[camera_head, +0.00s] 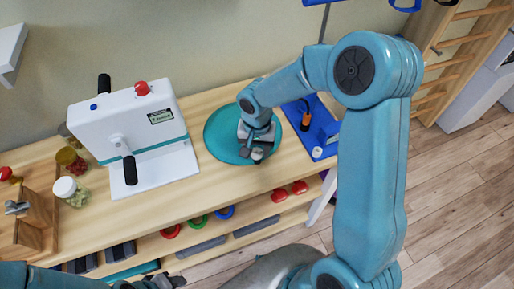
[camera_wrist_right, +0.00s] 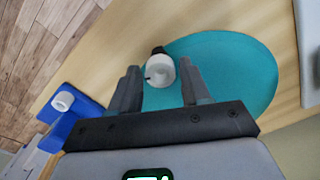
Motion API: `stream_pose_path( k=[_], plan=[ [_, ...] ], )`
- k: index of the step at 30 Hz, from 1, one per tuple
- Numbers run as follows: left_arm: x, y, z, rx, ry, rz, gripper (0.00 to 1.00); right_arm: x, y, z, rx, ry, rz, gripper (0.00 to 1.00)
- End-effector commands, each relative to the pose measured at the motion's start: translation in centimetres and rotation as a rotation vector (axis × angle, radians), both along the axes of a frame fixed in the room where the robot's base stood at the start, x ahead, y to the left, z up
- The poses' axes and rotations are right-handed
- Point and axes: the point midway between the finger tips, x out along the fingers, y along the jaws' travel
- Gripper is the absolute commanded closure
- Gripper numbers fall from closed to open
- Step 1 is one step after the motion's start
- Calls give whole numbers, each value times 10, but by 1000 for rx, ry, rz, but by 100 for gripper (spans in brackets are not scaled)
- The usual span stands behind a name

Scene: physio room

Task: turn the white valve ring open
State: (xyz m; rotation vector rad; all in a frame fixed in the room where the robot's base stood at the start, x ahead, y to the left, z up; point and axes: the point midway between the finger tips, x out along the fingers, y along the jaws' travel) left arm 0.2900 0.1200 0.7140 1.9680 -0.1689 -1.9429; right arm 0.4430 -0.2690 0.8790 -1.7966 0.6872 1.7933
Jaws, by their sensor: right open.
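A small white round piece (camera_wrist_right: 160,72) with a dark part at its far side sits over the teal round mat (camera_wrist_right: 232,60). It also shows as a white spot (camera_head: 257,153) in the head view. My right gripper (camera_wrist_right: 157,68) is open, with one finger on each side of this piece; I cannot tell whether they touch it. A second white ring-like piece (camera_wrist_right: 62,101) sits on a blue base (camera_wrist_right: 75,118); the head view shows it too (camera_head: 317,152). I cannot tell for sure which one is the valve ring. My left gripper (camera_head: 160,283) is partly visible at the bottom edge.
A white machine (camera_head: 130,120) with black handles and a red knob stands left of the teal mat (camera_head: 222,135). Jars (camera_head: 70,190) and a wooden box (camera_head: 38,215) are further left. Colored rings and weights lie on the shelf below. The wooden bench front is mostly clear.

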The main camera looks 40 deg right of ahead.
Motion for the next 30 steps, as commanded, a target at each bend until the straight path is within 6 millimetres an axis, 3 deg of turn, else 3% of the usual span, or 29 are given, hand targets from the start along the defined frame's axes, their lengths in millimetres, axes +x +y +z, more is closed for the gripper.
stream_pose_path(
  k=[8, 12, 23, 30],
  plan=[
    [0, 0, 0, 0, 0, 0, 57, 0, 0, -2, 0, 1, 0, 53],
    [0, 0, 0, 0, 0, 0, 57, 0, 0, -2, 0, 1, 0, 95],
    [0, 0, -2, 0, 0, 0, 57, 0, 0, -2, 0, 0, 41, 95],
    [0, 0, -9, 0, 0, 0, 57, 0, 0, -3, -2, -1, 186, 95]
  ],
)
